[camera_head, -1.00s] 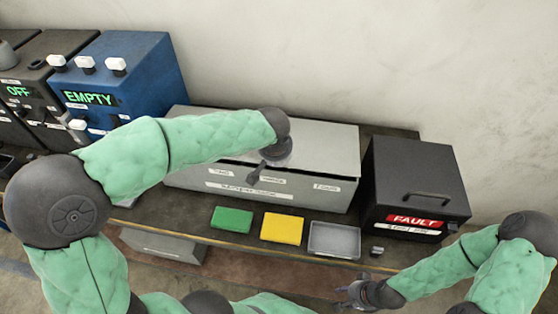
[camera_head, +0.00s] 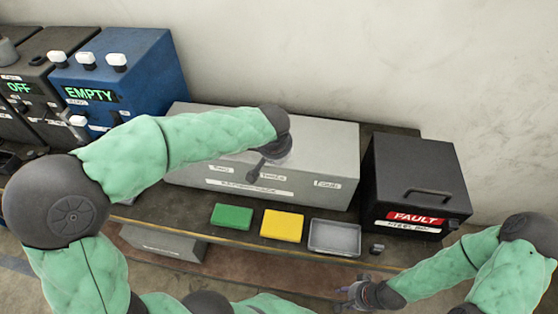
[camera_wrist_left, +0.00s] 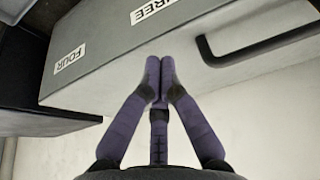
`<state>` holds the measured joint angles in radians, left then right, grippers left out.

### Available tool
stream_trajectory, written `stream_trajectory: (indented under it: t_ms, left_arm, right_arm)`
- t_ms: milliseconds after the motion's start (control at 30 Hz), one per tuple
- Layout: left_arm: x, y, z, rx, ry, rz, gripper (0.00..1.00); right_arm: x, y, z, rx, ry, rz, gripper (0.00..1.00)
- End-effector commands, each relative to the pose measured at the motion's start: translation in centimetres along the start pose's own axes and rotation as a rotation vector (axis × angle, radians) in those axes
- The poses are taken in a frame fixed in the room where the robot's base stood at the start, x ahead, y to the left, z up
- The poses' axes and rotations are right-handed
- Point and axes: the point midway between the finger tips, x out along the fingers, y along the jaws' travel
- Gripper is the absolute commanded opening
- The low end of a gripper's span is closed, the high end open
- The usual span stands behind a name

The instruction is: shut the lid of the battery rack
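The battery rack (camera_head: 310,190) is a long grey box at the middle of the bench, with white labels along its front. Its grey lid (camera_head: 330,145) lies flat over the top, and I see no clear gap at its front edge. My left gripper (camera_head: 258,172) is at the front edge of the lid, its arm reaching across the rack's top. In the left wrist view its fingers (camera_wrist_left: 158,75) are together, with nothing between them, by the lid's edge near the black handle (camera_wrist_left: 260,48). My right gripper (camera_head: 345,296) hangs empty in front of the bench, its fingers apart.
A black box (camera_head: 415,180) with a red FAULT sign stands right of the rack. A blue EMPTY unit (camera_head: 130,80) stands left. A green block (camera_head: 232,216), a yellow block (camera_head: 282,225) and a grey tray (camera_head: 335,238) lie along the bench front.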

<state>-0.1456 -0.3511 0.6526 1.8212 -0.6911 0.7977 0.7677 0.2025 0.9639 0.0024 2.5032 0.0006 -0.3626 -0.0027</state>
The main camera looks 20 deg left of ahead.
Motion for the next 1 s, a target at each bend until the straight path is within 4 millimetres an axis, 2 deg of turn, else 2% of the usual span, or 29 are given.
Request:
stream_trajectory:
  t_ms: [33, 133, 300, 500, 700, 1000]
  left_arm:
    - [-1.1, -0.1, -0.8, -0.001, 0.000, 0.000, 0.00]
    - [-2.6, -0.2, -1.7, 0.000, 0.004, 0.003, 0.00]
    - [-6.2, -0.2, -1.1, 0.001, 0.005, 0.003, 0.00]
    - [-9.5, -0.2, -0.7, 0.002, 0.003, 0.003, 0.00]
    - [-11.2, -0.2, -0.4, 0.002, 0.001, 0.001, 0.00]
    - [-11.5, -0.2, -0.3, 0.000, 0.000, 0.001, 0.00]
  right_arm:
    - [-1.0, -0.3, 0.0, 0.000, 0.000, 0.000, 0.40]
    - [-1.9, -0.7, 0.1, 0.000, 0.000, 0.000, 0.40]
    - [-2.5, -0.9, 0.1, 0.000, 0.000, 0.000, 0.40]
    - [-3.2, -1.1, 0.1, 0.000, 0.000, 0.000, 0.40]
    - [-3.5, -1.2, 0.1, 0.000, 0.000, 0.000, 0.40]
    - [-3.5, -1.2, 0.1, 0.000, 0.000, 0.000, 0.40]
